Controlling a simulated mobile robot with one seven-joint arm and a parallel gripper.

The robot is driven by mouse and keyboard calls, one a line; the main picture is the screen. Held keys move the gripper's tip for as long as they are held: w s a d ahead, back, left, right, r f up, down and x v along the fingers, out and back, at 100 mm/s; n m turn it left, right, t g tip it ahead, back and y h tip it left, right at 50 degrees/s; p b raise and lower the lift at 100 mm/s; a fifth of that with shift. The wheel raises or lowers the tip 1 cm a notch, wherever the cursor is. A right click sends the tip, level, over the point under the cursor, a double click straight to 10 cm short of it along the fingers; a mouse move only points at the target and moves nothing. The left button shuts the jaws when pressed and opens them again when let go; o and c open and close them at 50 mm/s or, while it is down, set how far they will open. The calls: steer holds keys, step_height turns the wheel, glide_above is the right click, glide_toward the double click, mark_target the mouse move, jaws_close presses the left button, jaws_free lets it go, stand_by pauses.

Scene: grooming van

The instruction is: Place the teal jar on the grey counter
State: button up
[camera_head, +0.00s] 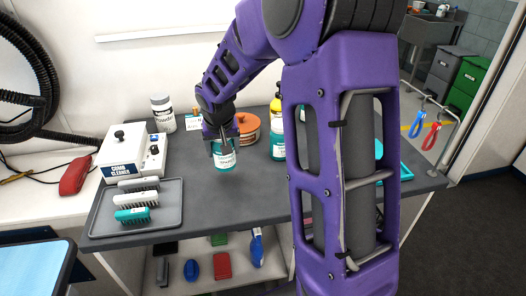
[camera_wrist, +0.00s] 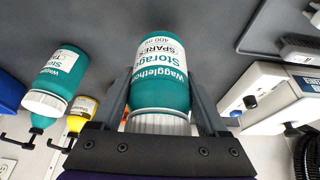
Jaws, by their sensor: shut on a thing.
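The teal jar (camera_head: 225,160) has a white label and sits upright between the fingers of my gripper (camera_head: 223,147), over the middle of the grey counter (camera_head: 245,203). In the wrist view the jar (camera_wrist: 160,80) shows its white lid towards me, the label reads "Storage SPARES", and my gripper's fingers (camera_wrist: 159,100) close on both sides of it. I cannot tell whether its base touches the counter (camera_wrist: 225,35) or hangs just above it.
A grey tray (camera_head: 168,216) with brushes and a white comb cleaner box (camera_head: 120,153) are at left. The counter's front middle is bare.

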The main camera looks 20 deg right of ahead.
steer(key=w+a+r+m+b, duration=0.25)
steer(key=w+r, duration=0.25)
steer(key=w, duration=0.5)
steer(key=b, duration=0.2)
glide_above(212, 161)
steer(key=shift+h, duration=0.4)
step_height(212, 161, down, 10)
steer(key=shift+w+d+r, duration=0.1)
steer(key=shift+r, duration=0.1)
steer(key=shift+f, duration=0.2)
steer(key=o, duration=1.3)
steer(key=shift+o, duration=0.2)
steer(key=shift+r, duration=0.65)
steer(key=p+v, duration=0.1)
steer(key=v, duration=1)
